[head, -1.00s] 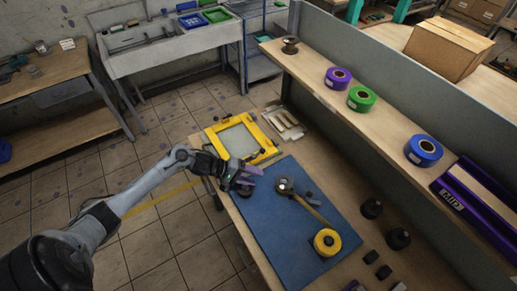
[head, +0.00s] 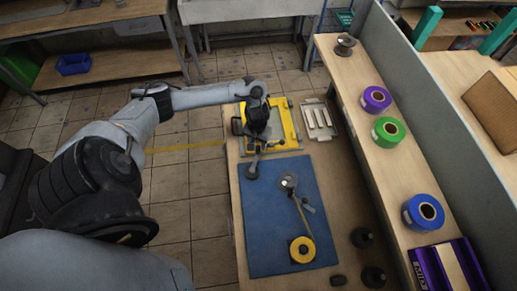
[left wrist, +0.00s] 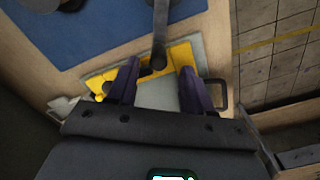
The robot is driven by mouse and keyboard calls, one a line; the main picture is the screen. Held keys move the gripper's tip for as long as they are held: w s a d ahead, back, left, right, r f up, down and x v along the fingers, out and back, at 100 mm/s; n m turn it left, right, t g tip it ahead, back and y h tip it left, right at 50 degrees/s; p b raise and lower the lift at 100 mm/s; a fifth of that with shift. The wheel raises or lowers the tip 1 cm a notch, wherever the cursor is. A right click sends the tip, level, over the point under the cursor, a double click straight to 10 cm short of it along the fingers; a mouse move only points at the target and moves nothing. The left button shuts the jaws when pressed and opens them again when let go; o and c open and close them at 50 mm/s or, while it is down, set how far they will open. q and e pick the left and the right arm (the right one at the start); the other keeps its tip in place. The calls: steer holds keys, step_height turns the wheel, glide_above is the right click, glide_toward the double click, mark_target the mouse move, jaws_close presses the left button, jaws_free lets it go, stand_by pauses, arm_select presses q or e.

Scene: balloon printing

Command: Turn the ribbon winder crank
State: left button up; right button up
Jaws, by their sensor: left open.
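The ribbon winder stands on a blue mat (head: 262,215). Its grey hub (head: 288,181) has a strip running to a yellow ribbon roll (head: 302,250). A dark round piece (head: 252,171), seemingly the crank's base, sits at the mat's far edge. A grey rod, seemingly the crank arm (left wrist: 160,28), comes down from the top of the left wrist view and ends in a dark knob. My left gripper (head: 257,138) is over the yellow frame; its two dark purple fingers (left wrist: 156,88) are apart, near the knob. Whether they touch it is unclear. My right gripper is out of view.
The yellow frame (head: 291,122) lies beyond the mat, beside a white tray (head: 319,119). Purple (head: 376,99), green (head: 389,130) and blue (head: 423,212) ribbon rolls stand on the raised shelf at right. Dark small items (head: 362,238) sit right of the mat.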

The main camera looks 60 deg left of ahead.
mark_target(258, 147)
arm_select(q)
steer(key=shift+f+b, duration=0.3)
steer(key=shift+f, duration=2.65)
jaws_close()
